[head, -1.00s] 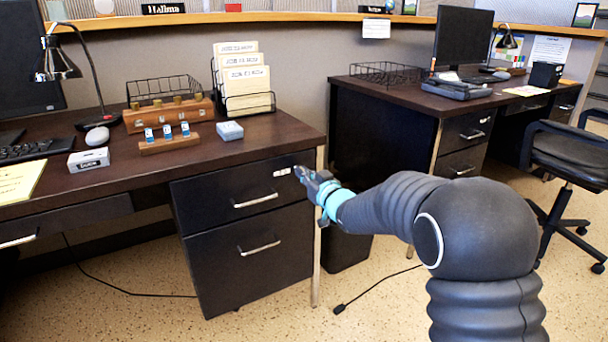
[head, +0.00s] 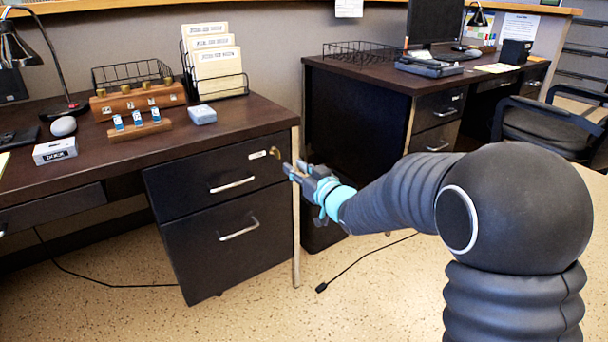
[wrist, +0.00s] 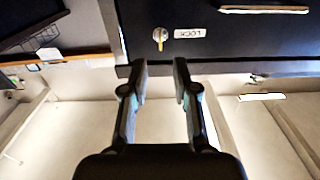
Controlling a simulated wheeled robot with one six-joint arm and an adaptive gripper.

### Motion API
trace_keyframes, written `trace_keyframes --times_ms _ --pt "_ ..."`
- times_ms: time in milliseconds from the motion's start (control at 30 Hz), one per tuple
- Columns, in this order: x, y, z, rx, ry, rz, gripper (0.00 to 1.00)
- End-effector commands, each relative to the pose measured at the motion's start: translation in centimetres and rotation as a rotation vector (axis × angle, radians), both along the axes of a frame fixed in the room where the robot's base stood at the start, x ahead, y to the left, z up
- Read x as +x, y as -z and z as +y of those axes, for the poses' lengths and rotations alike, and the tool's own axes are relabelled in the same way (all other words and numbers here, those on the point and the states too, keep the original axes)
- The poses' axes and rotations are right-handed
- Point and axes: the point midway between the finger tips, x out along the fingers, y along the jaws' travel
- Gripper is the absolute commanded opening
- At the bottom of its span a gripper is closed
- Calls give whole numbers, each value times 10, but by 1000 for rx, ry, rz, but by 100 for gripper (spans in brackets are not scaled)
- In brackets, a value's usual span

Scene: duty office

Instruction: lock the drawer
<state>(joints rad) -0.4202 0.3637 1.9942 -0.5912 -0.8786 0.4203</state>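The desk's black upper drawer (head: 215,180) is shut, with a silver handle (head: 232,185) and a white label (head: 257,155) near its right edge. In the wrist view the label (wrist: 190,33) appears upside down and reads LOCK. A brass key (head: 275,153) sits at the lock beside the label; it also shows in the wrist view (wrist: 160,38). My gripper (head: 291,169) is open and empty, just in front of the drawer's right edge and a little below the key. In the wrist view the fingers (wrist: 160,70) are spread, with the key beyond their tips, apart from them.
A lower drawer (head: 225,245) sits beneath, also shut. The desktop holds a wooden rack (head: 140,129) with blue-labelled items, a blue-grey box (head: 202,115) and a file holder (head: 215,75). A second desk (head: 360,105) stands behind right. A cable (head: 350,270) lies on the floor.

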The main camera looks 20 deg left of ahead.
Motion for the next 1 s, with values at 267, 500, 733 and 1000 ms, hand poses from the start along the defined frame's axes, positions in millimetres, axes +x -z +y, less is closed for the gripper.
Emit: trace_keyframes --times_ms 267,500,733,1000 --pt "-20 0 -24 1 0 -1 29" --pt "-23 0 -27 0 0 0 29" --pt "-22 3 -27 -22 6 -4 29" --pt "-11 82 -67 -300 167 188 29"
